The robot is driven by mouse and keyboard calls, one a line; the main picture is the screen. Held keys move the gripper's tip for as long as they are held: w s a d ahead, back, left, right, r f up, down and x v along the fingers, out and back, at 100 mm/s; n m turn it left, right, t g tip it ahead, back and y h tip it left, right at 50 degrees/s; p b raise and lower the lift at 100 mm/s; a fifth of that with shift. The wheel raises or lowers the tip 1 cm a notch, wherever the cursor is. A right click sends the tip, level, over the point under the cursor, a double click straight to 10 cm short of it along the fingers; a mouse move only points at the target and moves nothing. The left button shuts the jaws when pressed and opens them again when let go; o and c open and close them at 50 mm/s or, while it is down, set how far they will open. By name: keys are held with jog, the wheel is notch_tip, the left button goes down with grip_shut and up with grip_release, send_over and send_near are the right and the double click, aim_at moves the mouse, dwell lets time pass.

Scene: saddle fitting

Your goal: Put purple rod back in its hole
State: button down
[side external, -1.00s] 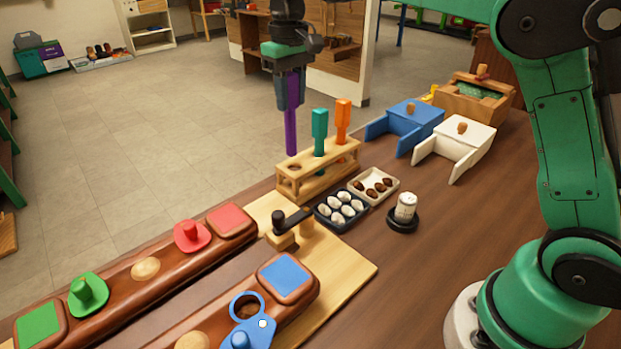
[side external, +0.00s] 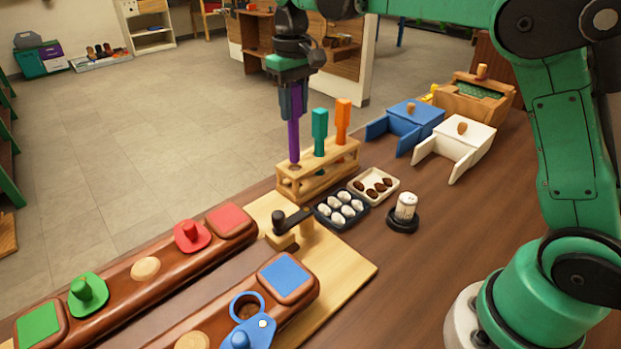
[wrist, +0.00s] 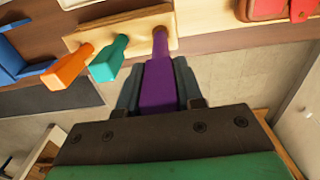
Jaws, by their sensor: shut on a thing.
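My gripper (side external: 290,100) is shut on the purple rod (side external: 294,140) and holds it upright over the left end of the wooden rack (side external: 314,182). The rod's lower tip is at the rack's left hole in the side view; I cannot tell how far, if at all, it is inside. In the wrist view the purple rod (wrist: 158,80) runs from between the fingers to the hole end of the rack (wrist: 140,28). A teal rod (side external: 320,130) and an orange rod (side external: 343,120) stand in the rack to the right.
Blue (side external: 412,118) and white (side external: 462,140) boxes are at right. Floor lies open beyond the table's left edge.

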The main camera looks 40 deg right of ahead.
jog(key=shift+f, duration=0.1)
jog(key=shift+f, duration=3.05)
jog(key=shift+c, duration=2.4)
grip_release()
